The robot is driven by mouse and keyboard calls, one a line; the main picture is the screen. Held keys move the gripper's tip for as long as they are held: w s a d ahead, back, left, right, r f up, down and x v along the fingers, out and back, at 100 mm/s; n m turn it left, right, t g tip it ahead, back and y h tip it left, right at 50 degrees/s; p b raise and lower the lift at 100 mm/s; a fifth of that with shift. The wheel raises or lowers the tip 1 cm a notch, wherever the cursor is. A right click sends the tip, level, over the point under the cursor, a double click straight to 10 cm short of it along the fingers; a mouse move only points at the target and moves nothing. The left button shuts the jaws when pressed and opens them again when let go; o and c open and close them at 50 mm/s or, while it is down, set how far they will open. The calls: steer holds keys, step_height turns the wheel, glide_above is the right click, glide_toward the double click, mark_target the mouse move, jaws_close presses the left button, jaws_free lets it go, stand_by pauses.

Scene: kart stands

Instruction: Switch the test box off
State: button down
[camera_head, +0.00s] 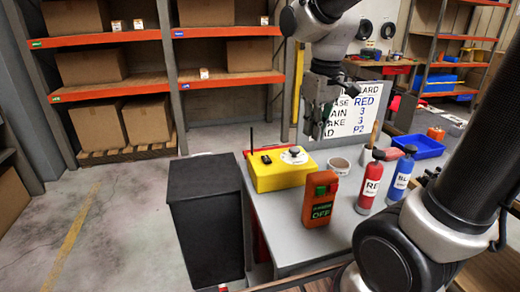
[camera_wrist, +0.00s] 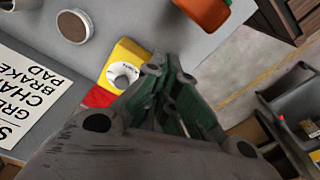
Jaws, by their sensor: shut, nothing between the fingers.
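A yellow box (camera_head: 268,178) with a pale round knob (camera_head: 294,155), a small black part and a dark antenna sits on the near left of the grey table. It also shows in the wrist view (camera_wrist: 129,52), partly hidden by my gripper. I cannot tell which one is the test box. My gripper (camera_head: 311,134) is shut and empty, above the table and apart from both boxes.
A red bottle (camera_head: 370,185) and a blue bottle (camera_head: 400,182) stand right of the orange box. A round cup (camera_head: 339,166), a lettered white board (camera_head: 350,117) and a blue tray (camera_head: 418,147) are farther back. A dark bin (camera_head: 205,215) stands left of the table.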

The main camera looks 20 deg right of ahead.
mark_target(261, 160)
steer(key=w+a+n, duration=0.4)
steer(key=w+n, duration=0.3)
steer(key=w+a+r+n+g, duration=0.1)
steer(key=w+a+n, duration=0.4)
steer(key=w+n, duration=0.2)
steer(key=shift+w+a, duration=0.15)
steer(key=shift+w, duration=0.5)
step_height(261, 160, down, 14)
steer(key=shift+r, duration=0.1)
steer(key=shift+f, duration=0.35)
steer(key=shift+s, duration=0.1)
